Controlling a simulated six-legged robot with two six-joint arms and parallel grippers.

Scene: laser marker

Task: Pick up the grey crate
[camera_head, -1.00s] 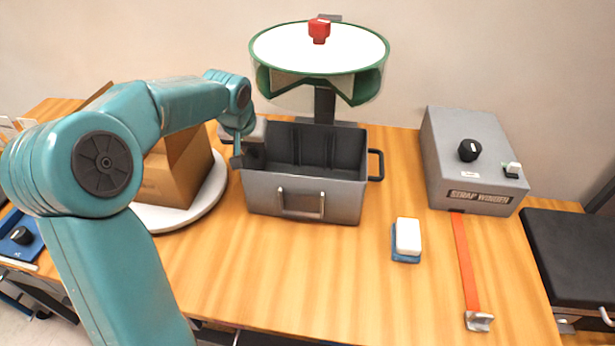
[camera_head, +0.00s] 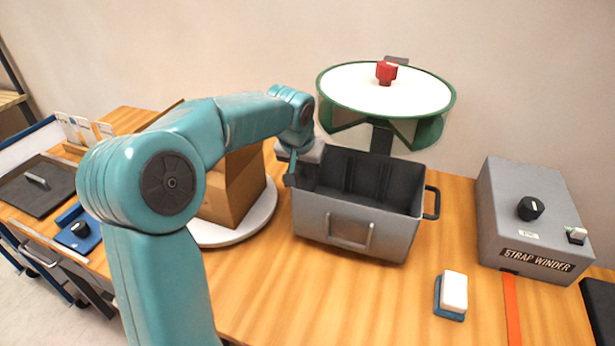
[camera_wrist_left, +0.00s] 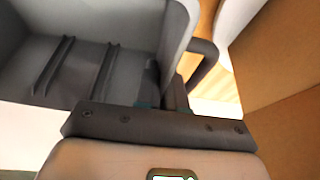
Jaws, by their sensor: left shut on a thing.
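The grey crate (camera_head: 340,222) stands on the wooden table in the middle of the head view, open at the top and empty as far as I see. It has a dark inside, a metal handle on its front and a black handle at its right end. My left gripper (camera_head: 297,176) is shut on the crate at its left end. In the left wrist view, the fingers (camera_wrist_left: 163,98) are at the crate's wall (camera_wrist_left: 178,30), beside a black end handle (camera_wrist_left: 204,62). Whether they grip wall or handle is hidden. My right gripper is not in view.
A cardboard box (camera_head: 236,190) on a white round plate (camera_head: 262,215) is close to the crate's left. A green-rimmed drum (camera_head: 385,98) stands behind. The grey strap winder (camera_head: 505,215) and a white-and-blue block (camera_head: 452,294) are to the right. The table's front middle is clear.

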